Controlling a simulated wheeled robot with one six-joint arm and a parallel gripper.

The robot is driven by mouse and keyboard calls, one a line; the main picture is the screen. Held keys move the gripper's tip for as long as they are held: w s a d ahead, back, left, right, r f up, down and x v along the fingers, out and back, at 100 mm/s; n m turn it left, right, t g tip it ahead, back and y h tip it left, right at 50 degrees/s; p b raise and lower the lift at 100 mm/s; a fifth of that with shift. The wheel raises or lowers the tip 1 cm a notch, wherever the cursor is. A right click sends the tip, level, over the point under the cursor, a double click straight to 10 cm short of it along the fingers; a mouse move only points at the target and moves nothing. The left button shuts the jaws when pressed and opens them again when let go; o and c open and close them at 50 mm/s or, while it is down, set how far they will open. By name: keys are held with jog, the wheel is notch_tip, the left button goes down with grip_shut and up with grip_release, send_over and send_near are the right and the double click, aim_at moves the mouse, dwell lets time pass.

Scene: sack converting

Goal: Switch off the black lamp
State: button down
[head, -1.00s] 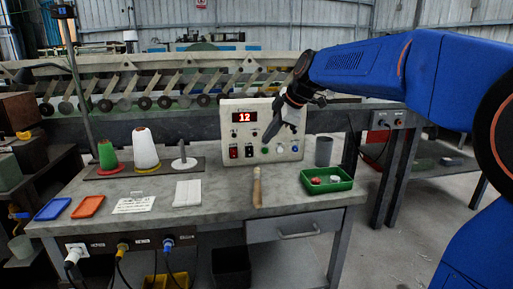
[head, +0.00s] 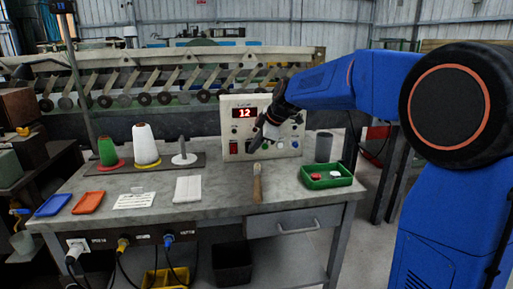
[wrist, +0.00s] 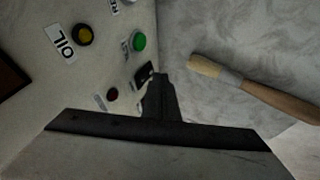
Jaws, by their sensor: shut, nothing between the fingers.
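The beige control box (head: 228,103) stands on the bench with a red display reading 12. A red switch (head: 233,147) is low on its left face. In the wrist view a black rocker switch (wrist: 143,74) sits beside a green button (wrist: 138,42), with a small dark red button or lamp (wrist: 112,94) nearby. My gripper (head: 252,148) is shut and empty at the lower face of the box. Its tips (wrist: 159,78) are right by the black rocker; contact cannot be told.
A wooden-handled brush (head: 257,185) lies on the bench just in front of the box. A green tray (head: 340,181) and a grey cup (head: 323,149) stand at the right. Thread cones (head: 145,145) are at the left.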

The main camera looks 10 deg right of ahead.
jog(key=shift+w, duration=0.4)
jog(key=shift+w+f, duration=0.15)
dwell(0.4)
jog(key=shift+w+r, duration=0.1)
jog(key=shift+r, duration=0.8)
